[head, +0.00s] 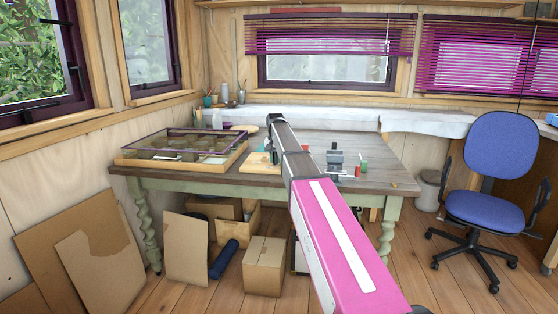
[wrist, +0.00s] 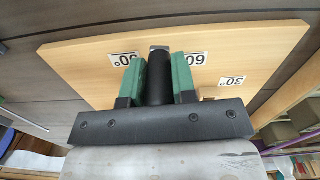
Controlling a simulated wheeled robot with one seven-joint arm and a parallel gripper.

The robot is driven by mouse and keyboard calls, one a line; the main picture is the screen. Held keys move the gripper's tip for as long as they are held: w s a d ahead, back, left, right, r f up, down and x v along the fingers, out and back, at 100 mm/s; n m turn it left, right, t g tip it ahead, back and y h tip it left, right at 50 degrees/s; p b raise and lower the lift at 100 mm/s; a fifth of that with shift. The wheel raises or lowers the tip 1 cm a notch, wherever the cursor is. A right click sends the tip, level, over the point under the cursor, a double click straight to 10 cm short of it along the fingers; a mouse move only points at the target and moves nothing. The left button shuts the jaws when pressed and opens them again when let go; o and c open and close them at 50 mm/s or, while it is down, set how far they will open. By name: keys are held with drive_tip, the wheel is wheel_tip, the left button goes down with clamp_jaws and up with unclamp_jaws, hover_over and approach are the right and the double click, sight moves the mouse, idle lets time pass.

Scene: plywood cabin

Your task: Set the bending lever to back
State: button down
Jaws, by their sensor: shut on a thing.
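The bending lever (wrist: 159,80) is a dark upright handle in the middle of the wrist view. It stands over a light wooden board (wrist: 235,52) with angle labels. One label reads 60° (wrist: 195,58), one reads 30° (wrist: 232,81), and one at the left (wrist: 124,58) is partly covered. My gripper (wrist: 160,78) has green-padded fingers on either side of the lever, shut on it. In the head view the board (head: 258,162) shows on the table at the left of my arm, which hides the lever there.
The board lies on a wooden table (head: 385,172). A glass-topped case (head: 183,144) stands at its left. A small grey device (head: 335,160) and small red and green items (head: 361,168) stand right of my arm. A blue chair (head: 496,170) is at the right.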

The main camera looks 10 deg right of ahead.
drive_tip(key=w+a+m, duration=0.1)
drive_tip(key=a, duration=0.1)
drive_tip(key=w+a+m, duration=0.1)
drive_tip(key=w+a, duration=0.1)
drive_tip(key=w+a+m, duration=0.1)
drive_tip(key=a+m, duration=0.1)
drive_tip(key=shift+w, duration=0.25)
drive_tip(key=w+a+m, duration=0.2)
drive_tip(key=w, duration=0.1)
drive_tip(key=w+a+m, duration=0.1)
drive_tip(key=w, duration=0.1)
drive_tip(key=shift+w+a+r+m, duration=0.1)
drive_tip(key=shift+a+m, duration=0.2)
drive_tip(key=shift+m, duration=0.1)
drive_tip(key=w+m, duration=0.2)
drive_tip(key=w, duration=0.2)
drive_tip(key=w+a+m, duration=0.1)
drive_tip(key=w+m, duration=0.4)
drive_tip(key=w, duration=0.2)
drive_tip(key=shift+w+a, duration=0.25)
drive_tip(key=shift+w, duration=0.1)
drive_tip(key=shift+w+d+m, duration=0.25)
drive_tip(key=shift+w+m, duration=0.65)
drive_tip(key=shift+w, duration=0.15)
drive_tip(key=c, duration=0.9)
unclamp_jaws()
